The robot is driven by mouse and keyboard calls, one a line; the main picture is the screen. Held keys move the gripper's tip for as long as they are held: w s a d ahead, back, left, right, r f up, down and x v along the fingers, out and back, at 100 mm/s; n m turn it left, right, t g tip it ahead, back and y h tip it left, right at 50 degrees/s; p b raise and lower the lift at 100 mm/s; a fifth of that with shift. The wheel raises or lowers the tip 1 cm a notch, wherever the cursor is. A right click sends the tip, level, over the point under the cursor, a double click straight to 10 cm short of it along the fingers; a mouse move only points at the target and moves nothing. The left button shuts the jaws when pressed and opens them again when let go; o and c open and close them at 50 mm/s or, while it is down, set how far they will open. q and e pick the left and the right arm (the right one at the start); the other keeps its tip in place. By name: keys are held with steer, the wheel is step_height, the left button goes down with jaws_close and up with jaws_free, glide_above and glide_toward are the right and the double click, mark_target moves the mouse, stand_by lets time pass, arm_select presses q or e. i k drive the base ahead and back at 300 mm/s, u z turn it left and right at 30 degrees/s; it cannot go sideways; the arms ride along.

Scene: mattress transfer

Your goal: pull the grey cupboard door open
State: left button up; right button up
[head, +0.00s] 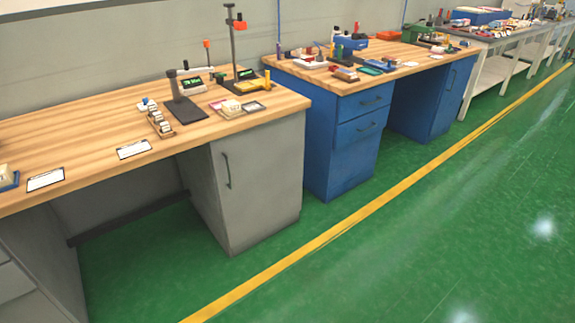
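The grey cupboard door (255,185) is on the front of the grey cupboard under the right end of the near wooden workbench. It looks shut. Its dark vertical handle (227,170) is near the door's upper left edge. Neither of my grippers shows in the head view, so nothing of mine is seen touching the door or handle.
The wooden benchtop (85,135) above holds small tools, cards and stands. A blue workbench cabinet (345,140) stands to the right, with white tables (500,65) beyond. Green floor (420,220) in front is clear, crossed by a yellow line (350,222).

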mark_target(258, 170)
steer(key=z, duration=0.2)
steer(key=i, duration=0.85)
steer(key=u, duration=0.8)
steer(key=i, duration=0.55)
steer(key=u, duration=0.65)
